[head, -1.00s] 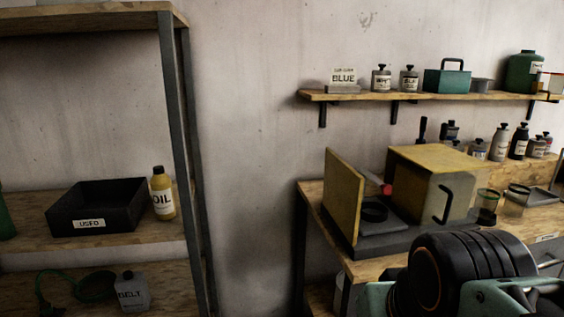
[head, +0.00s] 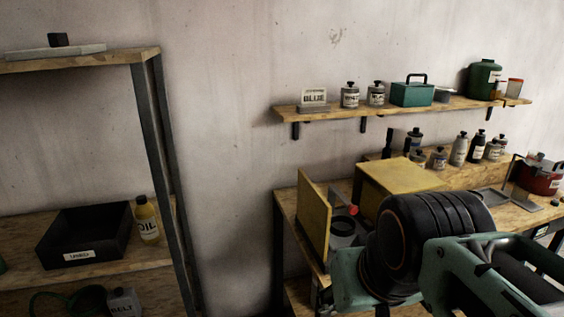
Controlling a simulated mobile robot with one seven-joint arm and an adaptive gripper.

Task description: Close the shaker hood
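The shaker stands on the wooden bench at the right. Its hood is a yellow box (head: 400,181) set apart from an upright yellow end panel (head: 313,215), so a gap is open between them. In the gap I see a dark base with a round black holder (head: 343,227) and a small red part (head: 347,210). My arm, with a black joint and teal links, covers the front of the hood and its handle. My gripper cannot be made out in the view.
A wall shelf (head: 380,114) above the bench holds jars, a teal box and a green canister. Bottles (head: 459,150) and a red pot (head: 541,176) stand on the bench's back and right. A left rack holds a black bin (head: 84,235) and an oil bottle (head: 147,220). Bare wall lies between.

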